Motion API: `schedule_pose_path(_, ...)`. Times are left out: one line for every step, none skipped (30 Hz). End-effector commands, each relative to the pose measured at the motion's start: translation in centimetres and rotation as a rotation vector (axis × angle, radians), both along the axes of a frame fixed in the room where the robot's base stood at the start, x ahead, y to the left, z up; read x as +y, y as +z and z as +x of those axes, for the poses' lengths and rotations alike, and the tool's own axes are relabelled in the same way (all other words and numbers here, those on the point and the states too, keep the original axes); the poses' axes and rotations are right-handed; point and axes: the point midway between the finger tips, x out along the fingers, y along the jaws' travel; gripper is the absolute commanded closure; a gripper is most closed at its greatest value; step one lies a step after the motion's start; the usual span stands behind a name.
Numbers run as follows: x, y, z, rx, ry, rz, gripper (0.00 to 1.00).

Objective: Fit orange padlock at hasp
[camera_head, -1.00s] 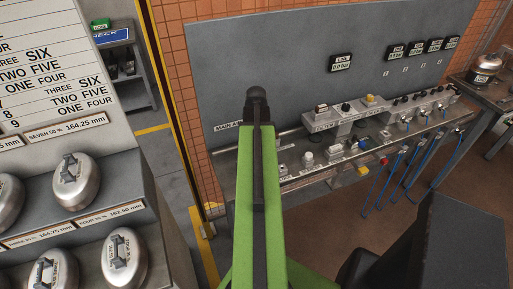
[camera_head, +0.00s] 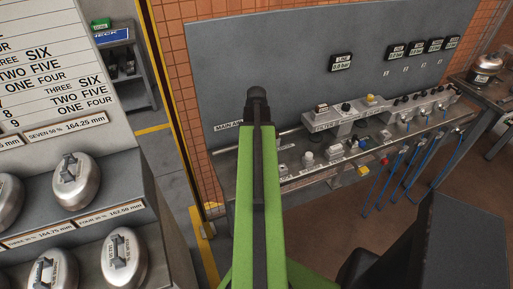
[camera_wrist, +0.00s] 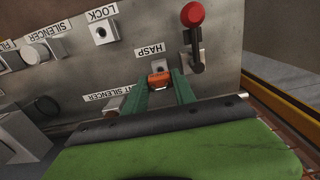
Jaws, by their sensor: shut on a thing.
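The orange padlock (camera_wrist: 159,79) is held between the two green fingers of my gripper (camera_wrist: 160,88) in the wrist view. The gripper is shut on it. The hasp (camera_wrist: 160,69), a small grey block under the HASP label, shows just beyond the padlock. The padlock is close in front of the hasp; I cannot tell whether they touch. The padlock's shackle cannot be made out. In the head view my green arm hides the gripper, padlock and hasp.
A lever with a red knob (camera_wrist: 192,15) stands right of the hasp. A LOCK block (camera_wrist: 101,31) and silencer fittings (camera_wrist: 35,52) are on the left. In the head view, the bench (camera_head: 300,175) carries several fittings, with blue hoses (camera_head: 385,175) hanging at its front.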

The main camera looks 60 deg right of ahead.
Motion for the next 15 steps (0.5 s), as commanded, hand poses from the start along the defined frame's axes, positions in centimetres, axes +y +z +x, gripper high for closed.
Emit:
schedule_pose_path(0.0, -0.3, 0.0, 0.000, 0.000, 0.000, 1.00)
schedule_pose_path(0.0, -0.3, 0.0, 0.000, 0.000, 0.000, 1.00)
schedule_pose_path(0.0, -0.5, 0.0, 0.000, 0.000, 0.000, 1.00)
schedule_pose_path(0.0, -0.5, 0.0, 0.000, 0.000, 0.000, 1.00)
schedule_pose_path(0.0, -0.6, 0.0, 0.000, 0.000, 0.000, 1.00)
schedule_pose_path(0.0, -0.7, 0.0, 0.000, 0.000, 0.000, 1.00)
schedule_pose_path(0.0, -0.8, 0.0, 0.000, 0.000, 0.000, 1.00)
schedule_pose_path(0.0, -0.9, 0.0, 0.000, 0.000, 0.000, 1.00)
schedule_pose_path(0.0, -1.0, 0.0, 0.000, 0.000, 0.000, 1.00)
schedule_pose_path(0.0, -1.0, 0.0, 0.000, 0.000, 0.000, 1.00)
schedule_pose_path(0.0, -1.1, 0.0, 0.000, 0.000, 0.000, 1.00)
schedule_pose_path(0.0, -1.2, 0.0, 0.000, 0.000, 0.000, 1.00)
schedule_pose_path(0.0, -1.3, 0.0, 0.000, 0.000, 0.000, 1.00)
schedule_pose_path(0.0, -1.4, 0.0, 0.000, 0.000, 0.000, 1.00)
schedule_pose_path(0.0, -1.5, 0.0, 0.000, 0.000, 0.000, 1.00)
